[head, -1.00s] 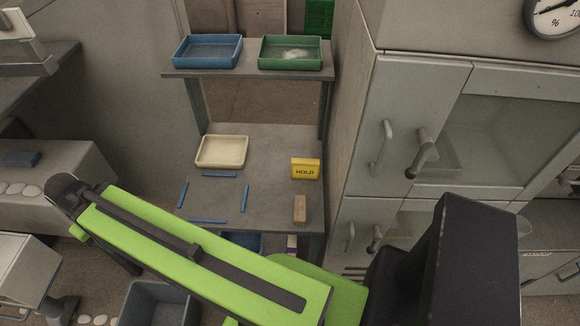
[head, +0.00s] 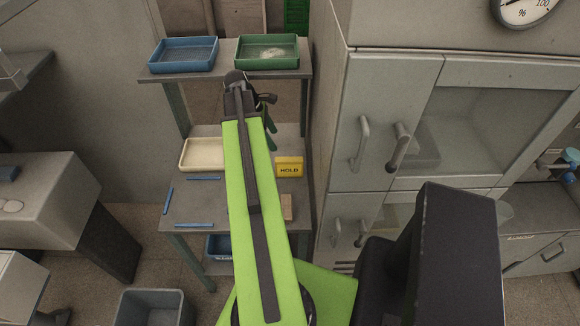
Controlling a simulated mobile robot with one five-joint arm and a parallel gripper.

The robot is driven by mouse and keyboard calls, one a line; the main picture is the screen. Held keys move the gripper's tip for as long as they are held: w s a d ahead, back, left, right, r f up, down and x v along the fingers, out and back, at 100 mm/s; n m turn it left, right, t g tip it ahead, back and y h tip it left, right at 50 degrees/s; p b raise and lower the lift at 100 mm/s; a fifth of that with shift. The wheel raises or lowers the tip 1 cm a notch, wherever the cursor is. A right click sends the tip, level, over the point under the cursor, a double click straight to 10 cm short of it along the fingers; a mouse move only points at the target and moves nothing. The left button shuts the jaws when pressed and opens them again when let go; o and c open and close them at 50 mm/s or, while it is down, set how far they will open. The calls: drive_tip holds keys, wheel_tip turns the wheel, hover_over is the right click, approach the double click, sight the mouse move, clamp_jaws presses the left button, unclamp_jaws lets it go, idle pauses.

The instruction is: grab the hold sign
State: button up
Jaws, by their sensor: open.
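The yellow hold sign (head: 289,167) stands upright on the right part of the grey shelf's middle level (head: 196,209), its dark lettering facing me. My green arm reaches forward over the shelf, just left of the sign. My gripper (head: 272,122) shows at the arm's far end, above and slightly left of the sign, apart from it in the picture. It is open, and I see nothing between its fingers. The arm hides part of the shelf level left of the sign.
A cream tray (head: 202,167) sits left of my arm, with blue strips marking a patch in front. A tan block (head: 287,207) stands in front of the sign. A blue tray (head: 183,68) and a green tray (head: 267,65) lie on the upper level. A grey cabinet (head: 380,120) closes the right side.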

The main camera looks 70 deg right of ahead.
sight(287, 159)
drive_tip(key=b+x, duration=1.1)
drive_tip(key=x, duration=0.1)
drive_tip(key=shift+s+d+f+b, duration=0.1)
drive_tip(key=shift+s+f+b, duration=0.15)
drive_tip(key=shift+b, duration=0.1)
drive_tip(key=shift+r, duration=0.1)
drive_tip(key=b+x, duration=0.4)
drive_tip(key=x, duration=0.1)
drive_tip(key=shift+s+b, duration=0.2)
drive_tip(key=shift+b, duration=0.1)
drive_tip(key=shift+r, duration=0.1)
drive_tip(key=shift+f, duration=0.3)
